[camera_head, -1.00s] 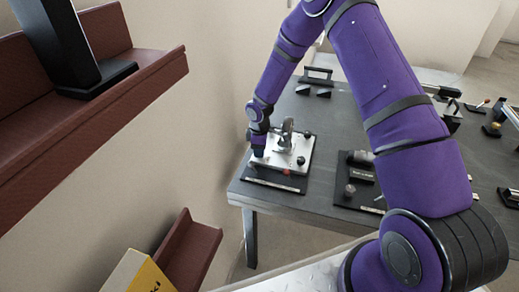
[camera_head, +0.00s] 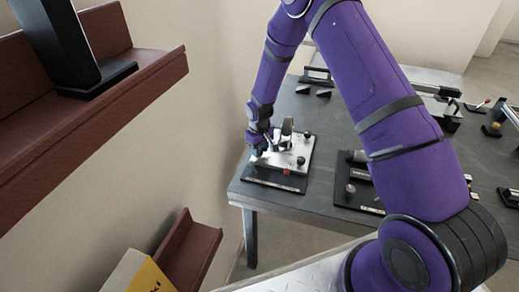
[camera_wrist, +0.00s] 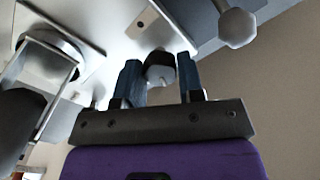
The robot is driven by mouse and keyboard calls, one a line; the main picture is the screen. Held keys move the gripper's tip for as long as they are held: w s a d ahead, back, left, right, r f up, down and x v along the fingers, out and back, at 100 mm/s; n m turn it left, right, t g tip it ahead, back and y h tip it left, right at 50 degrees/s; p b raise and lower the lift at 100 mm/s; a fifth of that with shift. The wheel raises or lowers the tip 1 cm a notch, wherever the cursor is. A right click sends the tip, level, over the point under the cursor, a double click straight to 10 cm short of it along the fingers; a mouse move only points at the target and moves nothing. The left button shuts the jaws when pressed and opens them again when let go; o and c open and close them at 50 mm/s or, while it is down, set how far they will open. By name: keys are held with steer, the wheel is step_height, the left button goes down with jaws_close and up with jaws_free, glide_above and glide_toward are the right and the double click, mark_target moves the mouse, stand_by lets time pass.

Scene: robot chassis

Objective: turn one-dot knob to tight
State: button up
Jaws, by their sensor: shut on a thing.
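A pale metal plate (camera_head: 290,157) with several knobs sits on a dark base near the left corner of the table. My gripper (camera_head: 258,150) is at the plate's left edge in the head view. In the wrist view my gripper (camera_wrist: 160,74) has its two blue-grey fingers on either side of a dark rounded knob (camera_wrist: 158,68), and it is shut on that knob. I cannot clearly read dot marks on it. A black knob (camera_head: 301,160) and a red part (camera_head: 287,172) show toward the plate's right and front. My wrist hides the held knob in the head view.
An upright grey fitting (camera_head: 287,126) stands at the plate's back. In the wrist view, a grey faceted knob (camera_wrist: 237,28) lies to the right. A dark panel (camera_head: 352,188) with small parts is right of the plate. A red-brown shelf (camera_head: 100,115) is at left.

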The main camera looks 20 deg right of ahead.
steer(key=m, duration=0.4)
steer(key=shift+m, duration=1.9)
steer(key=o, duration=0.9)
step_height(320, 180, up, 11)
steer(key=shift+f, duration=0.1)
